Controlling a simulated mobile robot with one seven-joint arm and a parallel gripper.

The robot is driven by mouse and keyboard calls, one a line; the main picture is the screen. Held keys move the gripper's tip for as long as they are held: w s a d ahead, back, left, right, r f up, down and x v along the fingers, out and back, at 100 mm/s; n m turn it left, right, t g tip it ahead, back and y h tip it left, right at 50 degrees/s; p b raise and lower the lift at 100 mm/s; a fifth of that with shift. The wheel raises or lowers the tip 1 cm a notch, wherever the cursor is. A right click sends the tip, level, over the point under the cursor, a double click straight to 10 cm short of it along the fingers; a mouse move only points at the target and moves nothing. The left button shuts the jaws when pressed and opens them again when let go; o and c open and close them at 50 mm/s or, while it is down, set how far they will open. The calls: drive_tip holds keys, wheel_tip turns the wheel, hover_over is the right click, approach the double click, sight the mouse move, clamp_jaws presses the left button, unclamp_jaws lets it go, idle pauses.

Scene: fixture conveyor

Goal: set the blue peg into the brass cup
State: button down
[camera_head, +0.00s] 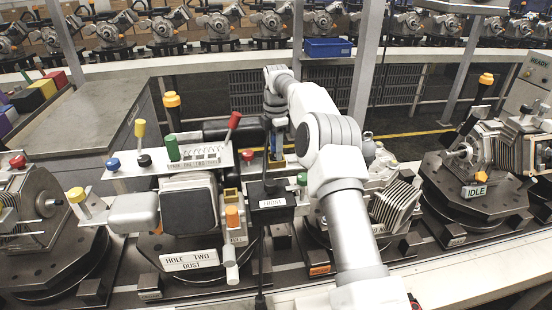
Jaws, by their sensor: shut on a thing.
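My gripper (276,140) points down behind the middle machine, at the end of my white arm, which reaches in from the bottom right. It is shut on a slim blue thing, apparently the blue peg (275,148), which shows only as a small patch. A small yellowish patch close below the fingers may be the brass cup (277,158); the machine's front parts and a dark post hide most of it. I cannot tell whether peg and cup touch.
The middle machine (188,208) carries coloured knobs and a red lever (233,124) close left of my gripper. A dark post (268,190) stands in front. A finned machine part (395,204) is right of my arm. A grey bench (85,118) has bare room at left.

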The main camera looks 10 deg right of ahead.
drive_tip(key=shift+f, duration=0.2)
drive_tip(key=shift+r+p, duration=0.2)
drive_tip(key=shift+p, duration=0.1)
drive_tip(key=shift+r+p, duration=0.55)
drive_tip(key=shift+p, duration=0.15)
drive_tip(key=shift+f, duration=0.1)
idle(0.4)
drive_tip(key=shift+f, duration=0.5)
drive_tip(key=shift+f+b, duration=0.2)
drive_tip(key=shift+b, duration=0.1)
